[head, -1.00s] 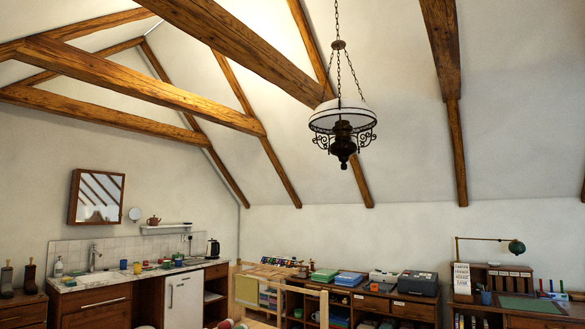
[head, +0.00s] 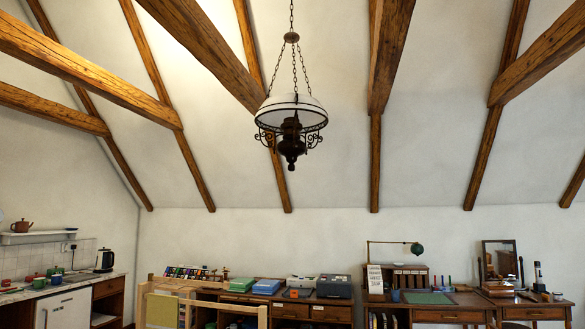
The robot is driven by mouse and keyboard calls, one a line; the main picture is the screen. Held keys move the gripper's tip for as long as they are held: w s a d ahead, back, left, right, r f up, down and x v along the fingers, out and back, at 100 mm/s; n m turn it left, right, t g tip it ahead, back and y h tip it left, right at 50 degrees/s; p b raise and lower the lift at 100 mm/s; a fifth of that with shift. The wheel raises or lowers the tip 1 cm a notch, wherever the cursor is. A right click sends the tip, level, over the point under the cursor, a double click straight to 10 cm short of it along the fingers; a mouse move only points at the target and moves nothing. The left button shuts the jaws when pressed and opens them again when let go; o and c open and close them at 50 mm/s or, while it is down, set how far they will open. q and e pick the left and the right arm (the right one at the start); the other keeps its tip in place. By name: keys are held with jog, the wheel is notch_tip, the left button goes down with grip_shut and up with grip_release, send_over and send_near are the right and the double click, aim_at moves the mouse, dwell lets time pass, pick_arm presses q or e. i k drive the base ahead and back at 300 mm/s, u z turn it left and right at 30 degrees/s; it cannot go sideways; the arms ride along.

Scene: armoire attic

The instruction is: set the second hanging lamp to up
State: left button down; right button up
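One hanging lamp (head: 291,112) is in the head view, a little above the middle of the picture. It has a white dome shade, a dark metal body with scrolled brackets, and hangs by chains from above. Its top fixing is out of the picture. No second hanging lamp shows in this view, and I cannot tell which in order this one is. Neither of my grippers is in view.
Wooden beams (head: 205,48) cross the sloped white ceiling around the lamp. Below stand a kitchen counter (head: 60,292), a pale wooden frame (head: 190,300), a low cabinet (head: 290,309) with boxes, and a desk (head: 428,314) with a green lamp (head: 417,248).

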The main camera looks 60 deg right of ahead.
aim_at(291, 115)
jog(key=z, duration=0.6)
jog(key=i, duration=0.85)
jog(key=z, duration=0.7)
